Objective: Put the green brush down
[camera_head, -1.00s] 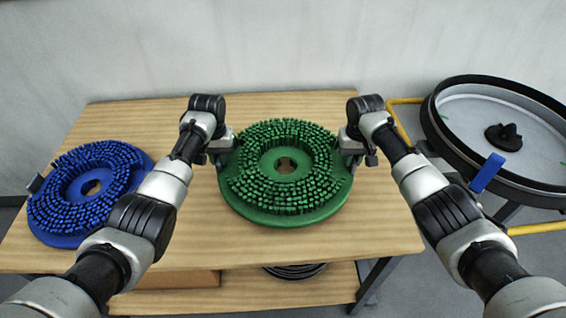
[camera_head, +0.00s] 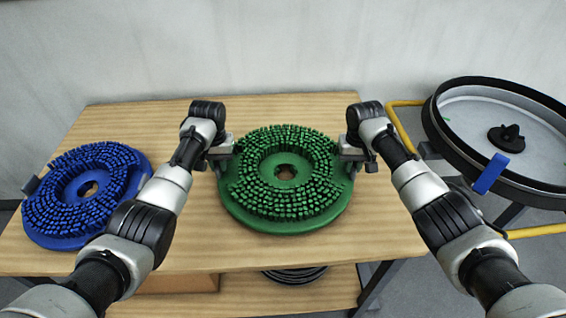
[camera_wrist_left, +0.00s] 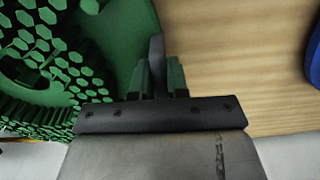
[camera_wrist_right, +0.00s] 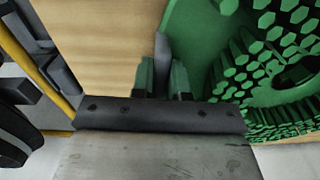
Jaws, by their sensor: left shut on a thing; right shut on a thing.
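The green brush (camera_head: 250,212) is a round disc with bristles facing up and a hole in the middle. It is level at the middle of the wooden table (camera_head: 180,250), on it or just above it; I cannot tell which. My left gripper (camera_head: 232,150) is shut on its left rim and my right gripper (camera_head: 345,152) on its right rim. The left wrist view shows the left fingers (camera_wrist_left: 158,78) at the rim of the green brush (camera_wrist_left: 125,35). The right wrist view shows the right fingers (camera_wrist_right: 163,78) at the opposite rim (camera_wrist_right: 190,35).
A blue brush (camera_head: 60,235) lies at the table's left. At the right, beyond the table, stands a round black-rimmed tank (camera_head: 470,105) with a blue tab (camera_head: 489,174) and yellow rails (camera_head: 540,230). A lower shelf holds a dark round object (camera_head: 295,275). Bare tabletop lies in front of the green brush.

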